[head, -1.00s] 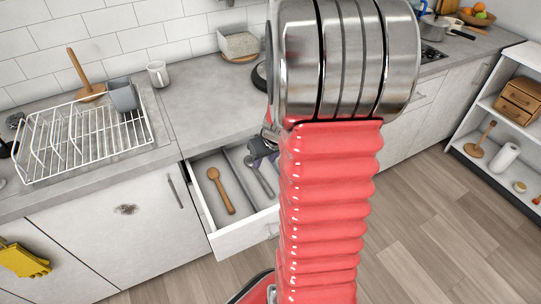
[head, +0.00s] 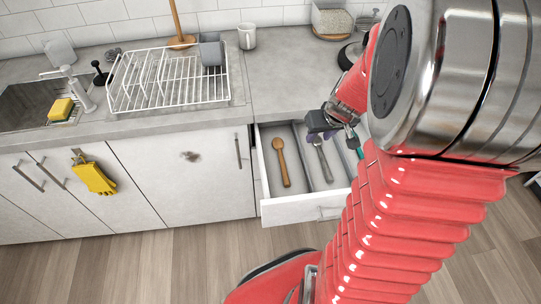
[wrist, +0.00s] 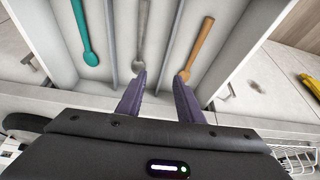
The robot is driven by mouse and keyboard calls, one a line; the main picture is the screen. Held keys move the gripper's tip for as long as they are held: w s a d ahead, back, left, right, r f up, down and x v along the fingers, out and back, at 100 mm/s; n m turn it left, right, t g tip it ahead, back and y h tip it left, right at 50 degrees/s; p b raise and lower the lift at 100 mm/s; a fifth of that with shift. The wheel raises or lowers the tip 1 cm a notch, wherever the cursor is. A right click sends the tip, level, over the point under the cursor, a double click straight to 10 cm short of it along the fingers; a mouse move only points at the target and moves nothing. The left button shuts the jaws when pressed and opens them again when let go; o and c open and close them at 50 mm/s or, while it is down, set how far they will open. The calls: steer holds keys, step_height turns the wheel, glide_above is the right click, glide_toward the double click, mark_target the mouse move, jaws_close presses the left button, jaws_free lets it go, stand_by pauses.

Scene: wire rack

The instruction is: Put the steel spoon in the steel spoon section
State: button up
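The steel spoon (wrist: 142,35) lies lengthwise in the middle section of the open drawer (head: 300,208); in the head view it (head: 324,165) shows just below my gripper (head: 328,136). In the wrist view my gripper (wrist: 160,76) has its two purple fingers apart with nothing between them. The left fingertip appears close to the near end of the steel spoon; I cannot tell whether they touch. A wooden spoon (head: 281,160) lies in the left section in the head view. A teal spoon (wrist: 84,35) lies in the section on the other side.
Thin dividers (wrist: 111,40) separate the drawer sections. A white wire rack (head: 165,90) with a grey cup (head: 211,50) stands on the counter to the left, and a white mug (head: 247,36) behind. Yellow gloves (head: 93,178) hang on a cabinet door. The counter above the drawer is clear.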

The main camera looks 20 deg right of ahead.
steer(key=s+a+r+n+y, duration=0.1)
steer(key=s+a+r+n, duration=0.15)
steer(key=a+r, duration=0.95)
steer(key=s+a+r, duration=0.4)
steer(key=s+a, duration=0.6)
steer(key=a, duration=0.1)
steer(key=shift+s+t, duration=0.25)
steer(key=shift+t, duration=0.15)
steer(key=shift+r, duration=0.1)
